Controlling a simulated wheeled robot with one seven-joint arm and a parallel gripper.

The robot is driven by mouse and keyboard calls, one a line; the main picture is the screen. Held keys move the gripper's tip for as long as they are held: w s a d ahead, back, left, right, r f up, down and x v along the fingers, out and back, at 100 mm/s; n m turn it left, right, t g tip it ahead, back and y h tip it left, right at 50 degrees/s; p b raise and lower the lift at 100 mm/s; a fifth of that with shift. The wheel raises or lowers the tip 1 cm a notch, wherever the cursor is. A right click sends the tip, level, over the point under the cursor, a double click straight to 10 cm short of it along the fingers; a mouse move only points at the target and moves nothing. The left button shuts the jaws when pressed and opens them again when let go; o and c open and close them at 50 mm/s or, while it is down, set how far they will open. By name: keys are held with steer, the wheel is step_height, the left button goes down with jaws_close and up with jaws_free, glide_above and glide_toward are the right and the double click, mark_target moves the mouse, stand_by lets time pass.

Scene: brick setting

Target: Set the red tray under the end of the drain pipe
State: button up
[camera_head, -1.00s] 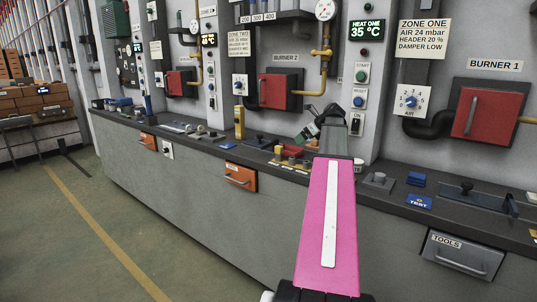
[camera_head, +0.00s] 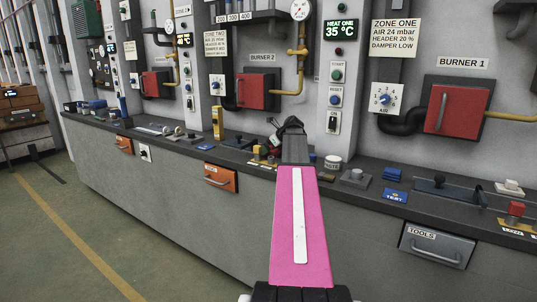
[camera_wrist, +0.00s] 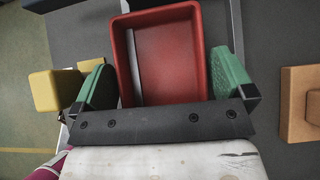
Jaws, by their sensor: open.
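The red tray (camera_wrist: 168,55) lies below my gripper in the wrist view, an empty open-topped box with raised walls. My gripper (camera_wrist: 166,82) is open, its two green fingers apart on either side of the tray's near part. The left finger is close to the tray wall and the right one is a little farther off. I cannot tell whether either touches. In the head view my gripper (camera_head: 287,127) is over the bench behind my pink arm, which hides most of the tray. I cannot pick out the drain pipe's end for certain.
A yellow block (camera_wrist: 56,90) stands left of the tray and an orange-brown block (camera_wrist: 300,103) stands right. The dark bench top (camera_head: 345,172) holds a blue block (camera_head: 392,173) and other fittings. Burner boxes and pipes line the wall behind. The floor at left is clear.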

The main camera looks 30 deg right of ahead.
steer(key=shift+w+a+f, duration=0.1)
steer(key=shift+w+f, duration=0.15)
steer(key=shift+f, duration=0.05)
steer(key=c, duration=1)
steer(key=shift+r, duration=5.05)
steer(key=s+a+m, duration=0.1)
steer(key=s+a, duration=0.2)
steer(key=a, duration=0.8)
steer(key=s+a+f+m+h, duration=0.1)
steer(key=s+a, duration=0.3)
steer(key=a, duration=0.8)
steer(key=s+a, duration=0.3)
steer(key=a, duration=0.8)
steer(key=shift+s+a+f+m+t+h, duration=0.15)
steer(key=shift+s+a+m+t+h, duration=0.15)
steer(key=shift+m+t+h, duration=0.1)
